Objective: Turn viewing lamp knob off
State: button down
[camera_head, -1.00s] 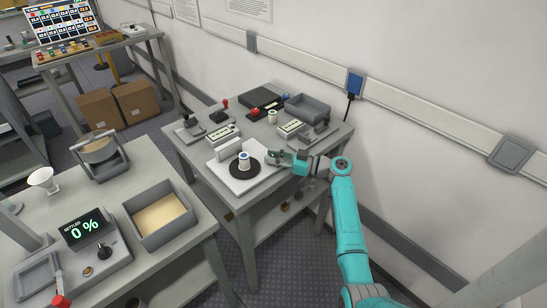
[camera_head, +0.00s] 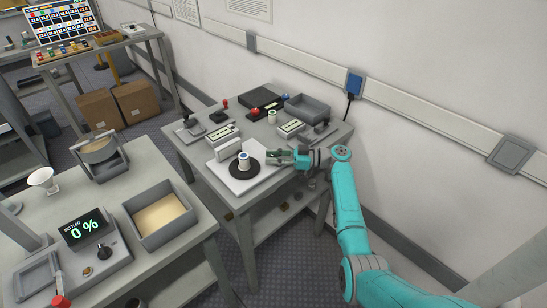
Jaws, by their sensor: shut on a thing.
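A white lamp base (camera_head: 222,177) lies on the grey table at the centre, with a black disc (camera_head: 233,170) on it and a small white and blue cylinder (camera_head: 244,160) standing on the disc. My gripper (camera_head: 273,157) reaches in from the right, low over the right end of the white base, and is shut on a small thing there. That thing sits where the viewing lamp knob would be, but my fingers hide it, so its turn position cannot be seen.
Two meter-like boxes (camera_head: 222,134) and (camera_head: 291,128), a grey tray (camera_head: 308,108) and a red button (camera_head: 255,112) stand behind on the same table. A nearer table at left holds an open box (camera_head: 190,222) and a display reading 0 % (camera_head: 83,228).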

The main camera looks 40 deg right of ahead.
jog(key=c, duration=0.9)
grip_release()
jog(key=v, duration=1.2)
